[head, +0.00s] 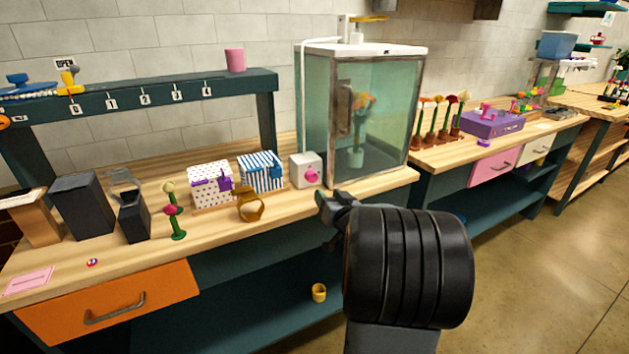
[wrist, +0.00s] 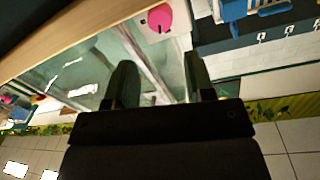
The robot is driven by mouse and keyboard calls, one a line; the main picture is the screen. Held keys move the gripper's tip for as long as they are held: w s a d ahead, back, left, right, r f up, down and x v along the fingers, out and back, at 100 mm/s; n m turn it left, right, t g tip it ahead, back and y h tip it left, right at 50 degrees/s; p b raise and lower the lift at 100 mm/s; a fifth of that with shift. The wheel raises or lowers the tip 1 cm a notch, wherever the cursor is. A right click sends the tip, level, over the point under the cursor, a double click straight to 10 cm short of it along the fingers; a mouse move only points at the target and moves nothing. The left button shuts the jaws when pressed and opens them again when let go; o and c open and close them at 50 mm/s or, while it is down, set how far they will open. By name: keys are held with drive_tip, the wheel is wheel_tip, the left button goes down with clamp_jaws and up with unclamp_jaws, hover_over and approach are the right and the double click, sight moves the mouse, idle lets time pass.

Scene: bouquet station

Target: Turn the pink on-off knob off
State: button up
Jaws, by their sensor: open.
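The pink knob (head: 312,177) is on the front of a small white box (head: 301,163) that stands on the wooden bench, just left of the glass cabinet. I cannot tell which way the knob is turned. In the wrist view, the knob (wrist: 160,17) shows near the top edge, beyond the fingertips and roughly in line with the gap between them. My gripper (head: 335,203) is at the bench's front edge, a little right of and below the knob. In the wrist view my gripper (wrist: 160,75) is open and empty, apart from the knob.
The glass cabinet (head: 390,115) with a vase of flowers inside stands right of the box. A blue-striped box (head: 259,172), a dotted box (head: 208,187) and an amber vase (head: 251,207) stand to its left. The bench edge runs below; free floor lies at the right.

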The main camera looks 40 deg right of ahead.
sight(313, 178)
drive_tip(key=x, duration=1)
drive_tip(key=shift+c, duration=0.4)
drive_tip(key=c, duration=0.6)
drive_tip(key=shift+o, duration=0.2)
drive_tip(key=shift+f+n+b, duration=0.3)
drive_tip(key=shift+n+b, duration=0.2)
drive_tip(key=shift+b, duration=0.45)
drive_tip(key=shift+f+n+b, duration=0.1)
drive_tip(key=shift+n+b, duration=0.4)
drive_tip(key=shift+b, duration=0.25)
drive_tip(key=shift+n+b, duration=0.9)
drive_tip(key=shift+b, duration=0.05)
drive_tip(key=shift+r+n, duration=0.35)
drive_tip(key=shift+n, duration=0.05)
